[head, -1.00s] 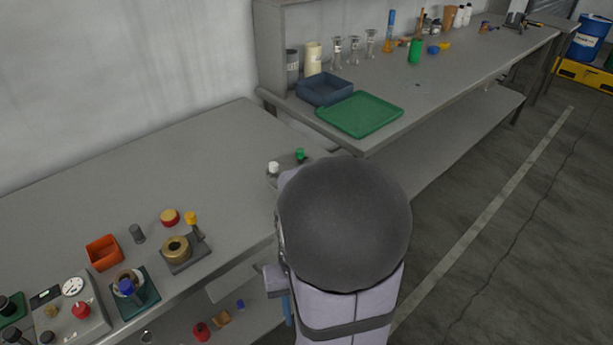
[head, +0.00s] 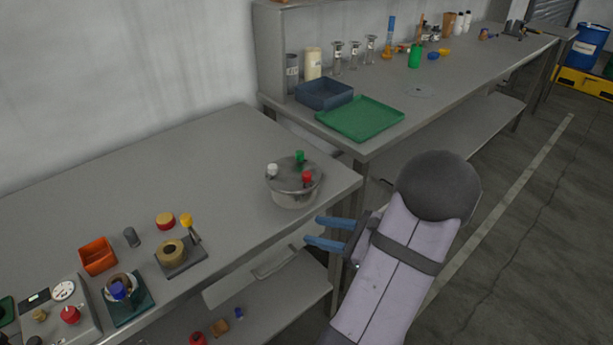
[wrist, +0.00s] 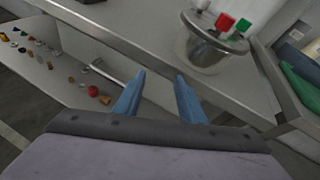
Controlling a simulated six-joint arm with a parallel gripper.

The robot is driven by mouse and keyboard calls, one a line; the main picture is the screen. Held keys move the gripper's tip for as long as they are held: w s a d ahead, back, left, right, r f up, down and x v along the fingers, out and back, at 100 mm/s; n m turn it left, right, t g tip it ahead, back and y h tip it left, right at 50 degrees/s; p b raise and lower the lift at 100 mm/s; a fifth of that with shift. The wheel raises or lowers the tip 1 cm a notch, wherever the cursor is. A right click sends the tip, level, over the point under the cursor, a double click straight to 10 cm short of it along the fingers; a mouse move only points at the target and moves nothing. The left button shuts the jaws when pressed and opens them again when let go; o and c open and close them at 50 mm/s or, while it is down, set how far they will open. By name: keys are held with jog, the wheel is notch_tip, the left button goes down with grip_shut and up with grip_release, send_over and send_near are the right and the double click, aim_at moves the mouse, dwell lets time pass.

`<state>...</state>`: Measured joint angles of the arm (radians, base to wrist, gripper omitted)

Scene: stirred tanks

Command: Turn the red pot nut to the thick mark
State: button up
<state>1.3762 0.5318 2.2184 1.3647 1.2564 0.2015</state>
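The red pot nut (head: 307,177) sits on the lid of a metal pot (head: 293,197), at the lid's right front, beside a white nut (head: 272,169) and a green nut (head: 300,157). In the wrist view the red nut (wrist: 225,22) is at the top, on the pot (wrist: 207,55). My gripper (head: 312,233) is open and empty, in front of the bench edge and below the pot's lid, apart from the pot. Its blue fingers (wrist: 157,88) also show in the wrist view. I cannot make out a thick mark on the lid.
The pot stands near the right end of the grey bench (head: 225,160). A brass part on a grey base (head: 180,262), an orange box (head: 99,256) and other gear stand to its left. A second bench behind holds a green tray (head: 360,118). Bench space between is clear.

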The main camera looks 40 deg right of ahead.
aim_at(310, 177)
jog(key=w+d+r+m+t+h, duration=0.25)
jog(key=d+r+m+t, duration=0.2)
jog(key=r, duration=0.55)
jog(key=shift+y, duration=0.25)
jog(key=shift+w+a+f+p, duration=0.1)
jog(key=shift+w+p, duration=0.15)
jog(key=shift+w, duration=0.95)
jog(key=shift+w+a+f+p, duration=0.1)
jog(key=shift+w+a+p, duration=0.1)
jog(key=shift+w, duration=1.05)
jog(key=shift+w+a+f+p, duration=0.1)
jog(key=shift+w+p, duration=0.15)
jog(key=shift+w, duration=0.95)
jog(key=shift+d, duration=0.1)
grip_shut()
